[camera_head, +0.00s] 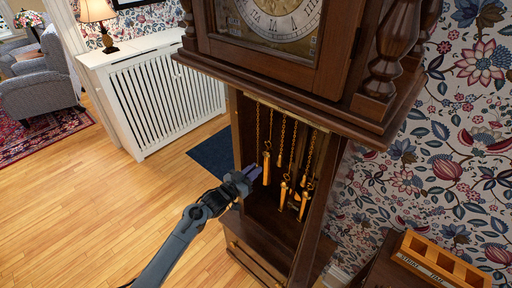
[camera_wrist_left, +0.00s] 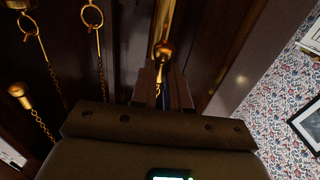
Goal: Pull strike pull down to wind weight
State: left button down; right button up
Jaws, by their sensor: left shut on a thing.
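The tall wooden clock (camera_head: 352,50) has its lower case open, with several chains and brass cylinders inside. My left gripper (camera_head: 253,173) reaches in from the left at the front of the opening. It is shut on the leftmost brass pull (camera_head: 266,165), which hangs from a chain. In the left wrist view the same brass pull (camera_wrist_left: 163,45) rises above the fingers of the gripper (camera_wrist_left: 160,90); its lower end is partly hidden between them. Other brass pulls (camera_head: 283,194) hang to the right. I cannot read which one is the strike pull. My right gripper is not in view.
A wooden tray (camera_head: 440,262) with labelled compartments stands at lower right. The wooden case walls and lower ledge (camera_head: 275,232) bound the opening. A white radiator cover (camera_head: 160,90) stands at left.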

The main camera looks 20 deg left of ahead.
pick_arm(q)
jog(key=shift+f, duration=0.45)
notch_tip(320, 180, down, 12)
jog(key=b, duration=1)
dwell(0.4)
jog(key=shift+f+b, duration=1.6)
jog(key=shift+f, duration=0.15)
jog(key=c, duration=1)
grip_release()
jog(key=shift+r, duration=0.3)
